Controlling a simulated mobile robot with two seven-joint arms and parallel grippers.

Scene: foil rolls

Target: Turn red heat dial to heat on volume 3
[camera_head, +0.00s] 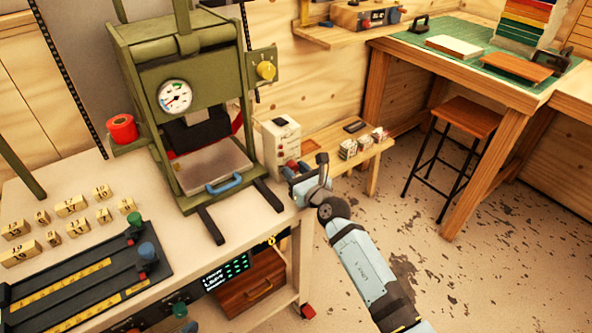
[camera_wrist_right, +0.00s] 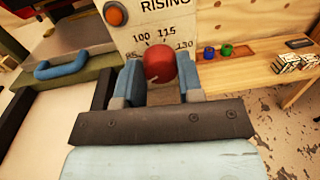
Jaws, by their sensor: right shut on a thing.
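The red heat dial (camera_wrist_right: 160,66) is on the front of a white control box (camera_wrist_right: 165,22) with scale marks 100, 115 and 130 and the word RISING. My right gripper (camera_wrist_right: 159,82) has its two blue fingers on either side of the dial, shut on it. In the head view the right gripper (camera_head: 297,170) reaches the lower front of the white box (camera_head: 281,137), and the dial is mostly hidden there. A pale pointer mark shows low on the dial, but its exact setting is unclear. My left gripper is not in view.
A green press (camera_head: 190,70) with a gauge and a blue-handled plate (camera_head: 222,184) stands left of the box. An orange indicator (camera_wrist_right: 115,14) is above the dial. A low wooden bench (camera_head: 352,155) with small boxes is to the right. Stamped blocks (camera_head: 72,206) lie on the table.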

